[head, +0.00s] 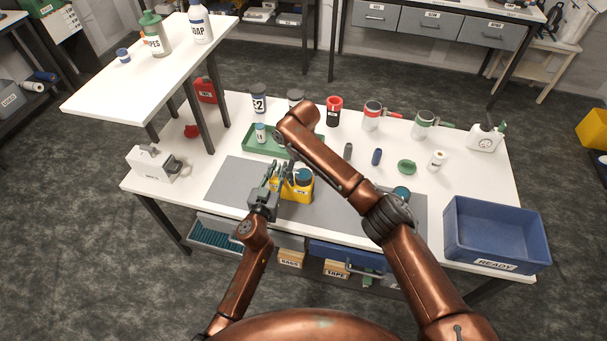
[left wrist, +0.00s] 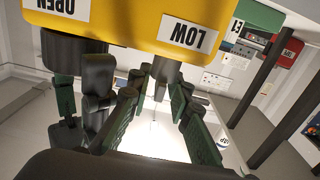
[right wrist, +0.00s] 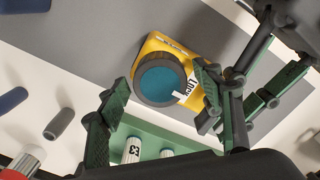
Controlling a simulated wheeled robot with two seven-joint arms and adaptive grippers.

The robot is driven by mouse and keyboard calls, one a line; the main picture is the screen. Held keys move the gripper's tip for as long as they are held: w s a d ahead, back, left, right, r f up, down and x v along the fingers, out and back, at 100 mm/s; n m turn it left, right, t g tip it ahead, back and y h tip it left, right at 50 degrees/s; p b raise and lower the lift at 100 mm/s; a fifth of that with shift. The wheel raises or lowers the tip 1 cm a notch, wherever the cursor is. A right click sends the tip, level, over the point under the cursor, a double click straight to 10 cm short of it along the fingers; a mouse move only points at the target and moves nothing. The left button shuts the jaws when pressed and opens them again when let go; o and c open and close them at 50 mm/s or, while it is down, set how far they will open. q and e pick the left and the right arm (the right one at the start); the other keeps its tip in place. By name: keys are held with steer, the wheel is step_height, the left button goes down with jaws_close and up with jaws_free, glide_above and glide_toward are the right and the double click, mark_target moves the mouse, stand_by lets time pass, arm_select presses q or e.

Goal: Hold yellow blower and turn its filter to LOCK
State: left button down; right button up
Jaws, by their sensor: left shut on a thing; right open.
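The yellow blower (head: 297,190) stands on the grey mat (head: 240,180) near the front of the bench. Its round filter (right wrist: 160,80), dark-rimmed with a teal top, faces up; it also shows in the head view (head: 304,175). My left gripper (head: 275,178) is shut on the blower from its left side. The left wrist view shows the yellow body (left wrist: 140,22) with OPEN and LOW labels, upside down. My right gripper (right wrist: 158,98) is open above the filter, its fingers spread to either side. In the head view my right arm mostly hides it.
A green tray (head: 258,146) with small bottles lies behind the blower. A blue READY bin (head: 497,235) is at the front right. A raised white shelf (head: 150,75) is at left.

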mark_target(303, 174)
steer(key=shift+r, duration=0.1)
step_height(303, 174, up, 12)
stand_by(0.4)
arm_select(q)
steer(key=c, duration=1.7)
jaws_free()
